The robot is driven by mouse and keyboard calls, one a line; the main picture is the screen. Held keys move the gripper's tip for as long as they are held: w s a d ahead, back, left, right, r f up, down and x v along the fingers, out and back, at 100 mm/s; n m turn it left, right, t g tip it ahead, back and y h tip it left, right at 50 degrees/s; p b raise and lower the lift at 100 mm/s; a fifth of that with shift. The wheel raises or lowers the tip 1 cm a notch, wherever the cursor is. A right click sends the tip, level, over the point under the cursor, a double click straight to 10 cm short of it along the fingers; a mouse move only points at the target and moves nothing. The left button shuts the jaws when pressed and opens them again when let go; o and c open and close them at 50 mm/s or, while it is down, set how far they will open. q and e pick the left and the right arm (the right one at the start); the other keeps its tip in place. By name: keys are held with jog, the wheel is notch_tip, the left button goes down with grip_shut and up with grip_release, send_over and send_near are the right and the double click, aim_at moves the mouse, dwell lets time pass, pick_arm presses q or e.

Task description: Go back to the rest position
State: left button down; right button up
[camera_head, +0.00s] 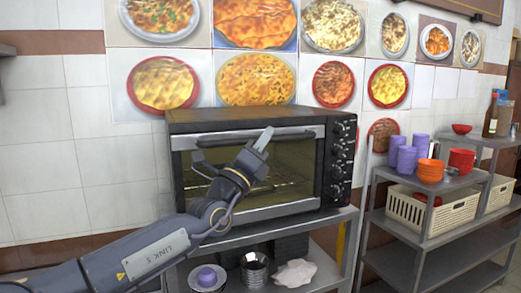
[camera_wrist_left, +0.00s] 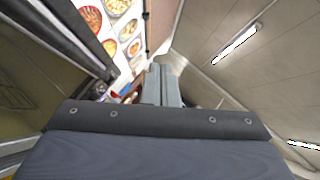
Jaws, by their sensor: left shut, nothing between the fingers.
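My left gripper (camera_head: 263,138) is raised in front of the oven, near the upper part of its door, with its fingers pointing up and to the right. Its two fingers lie together with nothing between them, and they also show side by side in the left wrist view (camera_wrist_left: 162,86). The black oven (camera_head: 260,121) stands on a metal shelf, its glass door closed. I cannot tell whether the gripper touches the oven. My right gripper is in neither view.
At the right, a rack (camera_head: 395,262) carries purple cups (camera_head: 407,159), orange bowls (camera_head: 431,170) and a cream basket (camera_head: 450,217). Food pictures (camera_head: 255,80) cover the tiled wall.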

pick_arm(q)
jog(key=s+f+m+g+h, duration=0.1)
jog(key=s+f+m+g, duration=0.4)
jog(key=s+m, duration=0.55)
jog(key=s+f+m+g+h, duration=0.25)
jog(key=s+m+g, duration=0.45)
jog(key=m, duration=0.6)
jog(key=s+a+f+m+y, duration=0.4)
jog(key=s+a+f, duration=0.3)
jog(key=f, duration=0.3)
jog(key=s+a+f+m+g+y, duration=0.1)
jog(key=s+a+f+m+y, duration=0.3)
jog(key=a+f, duration=0.5)
jog(key=s+a+f+m+y, duration=0.4)
jog(key=s+a+f+y, duration=0.3)
jog(key=f, duration=0.6)
jog(key=s+a, duration=0.1)
jog(key=s, duration=0.1)
jog(key=shift+s+f+g+y, duration=0.15)
jog(key=shift+s+g+y, duration=0.15)
jog(key=shift+y, duration=0.05)
